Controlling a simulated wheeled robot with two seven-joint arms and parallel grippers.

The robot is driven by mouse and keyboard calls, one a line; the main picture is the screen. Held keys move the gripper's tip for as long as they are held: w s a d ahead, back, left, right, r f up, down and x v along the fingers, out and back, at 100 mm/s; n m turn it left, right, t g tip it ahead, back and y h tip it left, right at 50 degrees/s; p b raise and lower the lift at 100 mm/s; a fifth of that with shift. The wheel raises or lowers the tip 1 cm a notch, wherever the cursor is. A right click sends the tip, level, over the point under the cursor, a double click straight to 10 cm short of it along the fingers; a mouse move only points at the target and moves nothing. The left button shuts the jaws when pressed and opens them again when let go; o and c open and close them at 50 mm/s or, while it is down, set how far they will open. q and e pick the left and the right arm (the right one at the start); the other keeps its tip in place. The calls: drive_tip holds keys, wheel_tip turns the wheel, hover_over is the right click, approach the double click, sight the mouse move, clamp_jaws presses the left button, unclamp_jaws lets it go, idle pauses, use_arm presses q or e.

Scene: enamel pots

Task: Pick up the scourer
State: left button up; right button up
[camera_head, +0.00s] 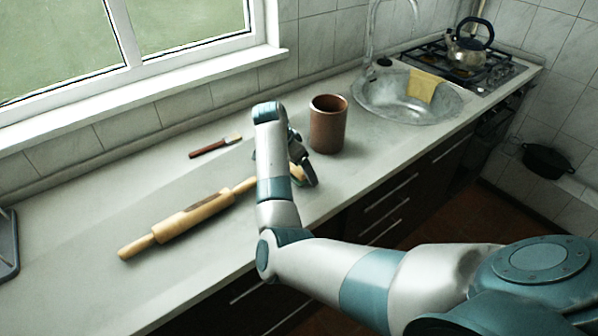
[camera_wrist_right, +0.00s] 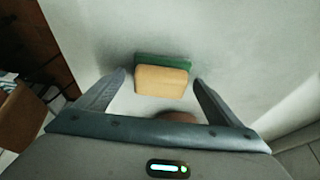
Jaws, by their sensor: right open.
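The scourer (camera_wrist_right: 162,80) is a small block with a yellow-tan face and a green layer along its far edge. In the right wrist view it lies on the pale counter, just ahead of and between my open fingers. My right gripper (camera_wrist_right: 158,84) has its two fingers spread, one on each side, and neither visibly touches it. In the head view my right gripper (camera_head: 306,176) is low over the counter near its front edge, and a bit of the scourer (camera_head: 297,172) shows beside it, mostly hidden by my arm. My left gripper is not in view.
A brown cylindrical pot (camera_head: 328,125) stands close behind my right gripper. A rolling pin (camera_head: 190,218) and a brush (camera_head: 215,146) lie to the left. A sink (camera_head: 368,97) with a yellow cloth (camera_head: 423,86) and a kettle (camera_head: 467,52) on the hob are farther right.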

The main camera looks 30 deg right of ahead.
drive_tip(key=c, duration=1.1)
drive_tip(key=shift+c, duration=0.3)
drive_tip(key=shift+r, duration=0.1)
drive_tip(key=shift+r+b, duration=0.3)
drive_tip(key=shift+r, duration=0.15)
drive_tip(key=r, duration=0.1)
drive_tip(key=r+b, duration=0.1)
drive_tip(key=r, duration=0.1)
drive_tip(key=shift+s+d+r, duration=0.1)
drive_tip(key=shift+s+d, duration=0.1)
drive_tip(key=shift+s, duration=0.05)
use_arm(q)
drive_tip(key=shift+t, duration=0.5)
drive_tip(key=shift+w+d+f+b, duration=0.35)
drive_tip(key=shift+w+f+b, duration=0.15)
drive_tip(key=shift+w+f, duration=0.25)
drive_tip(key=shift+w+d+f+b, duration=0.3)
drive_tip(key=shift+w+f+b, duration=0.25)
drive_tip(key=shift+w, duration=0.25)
use_arm(e)
drive_tip(key=s+d+r, duration=0.4)
drive_tip(key=s+r, duration=0.2)
drive_tip(key=s, duration=0.4)
drive_tip(key=shift+d+r, duration=0.35)
drive_tip(key=shift+r, duration=0.05)
